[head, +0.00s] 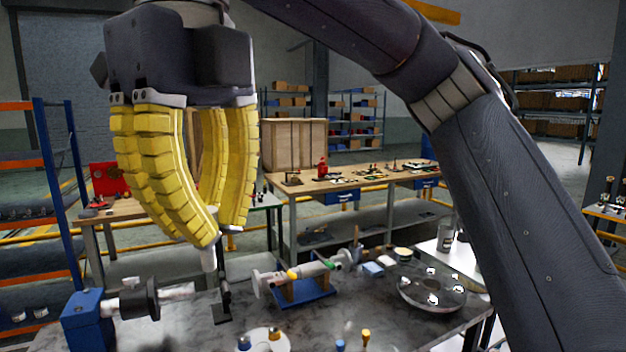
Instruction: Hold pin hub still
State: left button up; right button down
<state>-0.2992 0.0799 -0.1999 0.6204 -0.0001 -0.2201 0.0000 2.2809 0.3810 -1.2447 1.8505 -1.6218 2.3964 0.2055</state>
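My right gripper (220,234) hangs at the upper left, its yellow segmented fingers pointing down above the bench. A gap shows between the fingers, with nothing clearly held in it. A pale cylindrical piece (208,259) shows just below the fingertips; I cannot tell whether they touch it. On the bench at lower left, a dark round flange (140,299) sits on a silver shaft from a blue block (85,320). This may be the pin hub, but its pins cannot be made out. The fingertips are above and right of it, apart. My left gripper is out of view.
A round pale tray (262,341) and small coloured-top pieces are at the front. My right arm blocks the right side.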

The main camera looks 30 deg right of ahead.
jog(key=w+d+f+m, duration=0.2)
jog(key=w+f+m, duration=0.2)
jog(key=w+f, duration=1.35)
jog(key=w+d+f+m, duration=0.1)
jog(key=w+d+f, duration=0.4)
jog(key=f, duration=0.5)
jog(key=w+d+f+m, duration=0.2)
jog(key=w+d+f, duration=0.3)
jog(key=f, duration=0.5)
jog(key=w, duration=0.2)
jog(key=shift+w+d+f, duration=0.15)
jog(key=shift+w+d, duration=0.1)
jog(key=shift+w, duration=0.05)
jog(key=shift+f, duration=1.3)
